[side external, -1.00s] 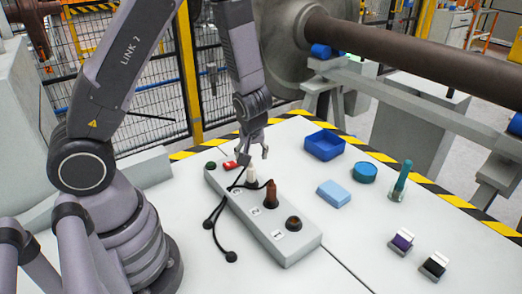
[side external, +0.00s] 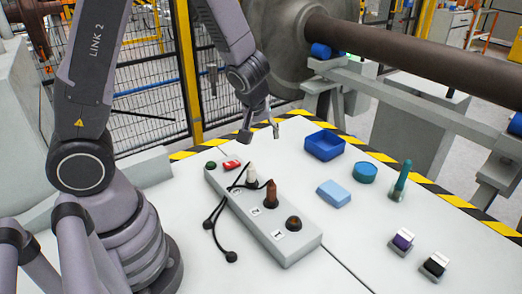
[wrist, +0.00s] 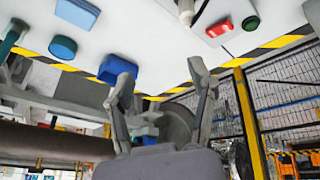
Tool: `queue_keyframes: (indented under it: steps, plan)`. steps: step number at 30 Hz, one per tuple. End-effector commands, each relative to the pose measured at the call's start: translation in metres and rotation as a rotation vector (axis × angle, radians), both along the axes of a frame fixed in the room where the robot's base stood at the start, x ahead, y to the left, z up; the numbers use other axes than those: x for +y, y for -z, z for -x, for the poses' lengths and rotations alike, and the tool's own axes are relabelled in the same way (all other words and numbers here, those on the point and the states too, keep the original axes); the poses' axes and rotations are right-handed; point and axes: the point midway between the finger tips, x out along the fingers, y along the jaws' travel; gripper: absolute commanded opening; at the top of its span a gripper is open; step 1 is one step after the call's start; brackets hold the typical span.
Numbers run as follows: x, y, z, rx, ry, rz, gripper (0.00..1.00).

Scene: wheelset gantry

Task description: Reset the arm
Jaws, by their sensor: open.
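My gripper (side external: 261,133) is open and empty. In the side external view it hangs in the air above the far end of a grey box (side external: 275,230) with numbered positions. In the wrist view my gripper (wrist: 163,85) shows two spread fingers with nothing between them. The box carries a white plug (side external: 251,175), a brown plug (side external: 270,194), a dark round socket (side external: 293,223), a red switch (side external: 231,164) and a green button (side external: 211,165). The red switch (wrist: 219,27) and green button (wrist: 251,23) also show at the top of the wrist view.
A blue open bin (side external: 324,146), a light blue block (side external: 333,194), a teal round dish (side external: 365,172) and a green-handled tool (side external: 399,181) stand right of the box. Two small blocks sit at the front right. A black cable (side external: 214,222) lies left of the box.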

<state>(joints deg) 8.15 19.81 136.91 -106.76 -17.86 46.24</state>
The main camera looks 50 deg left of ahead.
Motion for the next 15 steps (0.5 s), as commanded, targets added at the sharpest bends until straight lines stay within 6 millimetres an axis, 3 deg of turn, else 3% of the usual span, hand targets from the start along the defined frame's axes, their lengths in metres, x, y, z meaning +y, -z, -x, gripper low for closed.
queue_keyframes:
  steps: [3,7,9,12,15]
  plan:
    - [-0.024,-0.058,-0.019,-0.193,0.186,0.101,0.57]
    - [-0.057,-0.126,-0.005,-0.340,0.458,0.192,0.57]
    - [-0.069,-0.153,0.018,-0.366,0.601,0.208,0.57]
    - [-0.076,-0.178,0.062,-0.343,0.783,0.182,0.57]
    - [-0.067,-0.188,0.110,-0.263,0.905,0.105,0.57]
